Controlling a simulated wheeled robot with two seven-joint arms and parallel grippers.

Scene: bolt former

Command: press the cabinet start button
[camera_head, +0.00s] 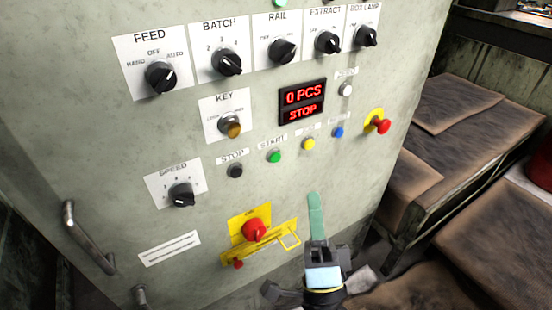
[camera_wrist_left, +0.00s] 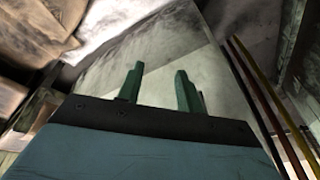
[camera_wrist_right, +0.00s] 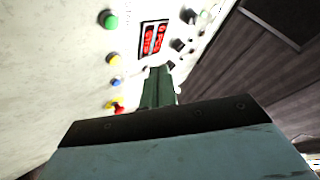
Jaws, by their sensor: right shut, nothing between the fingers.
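The green start button (camera_head: 274,157) sits on the cabinet front under a START label, between the black stop button (camera_head: 235,171) and a yellow button (camera_head: 308,144). It also shows in the right wrist view (camera_wrist_right: 111,22). My right gripper (camera_head: 315,200) is below and to the right of the green button, its green fingers shut with nothing between them and apart from the button. Its fingers also show in the right wrist view (camera_wrist_right: 159,75). My left gripper (camera_wrist_left: 160,80) shows only in the left wrist view, with its two fingers apart and empty.
The display (camera_head: 302,102) reads 0 PCS and STOP. A red emergency knob (camera_head: 383,126) is at the right edge. A red knob (camera_head: 253,229) on a yellow plate with a yellow bracket (camera_head: 289,238) is near my right gripper. Brown-topped benches (camera_head: 470,170) stand at right.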

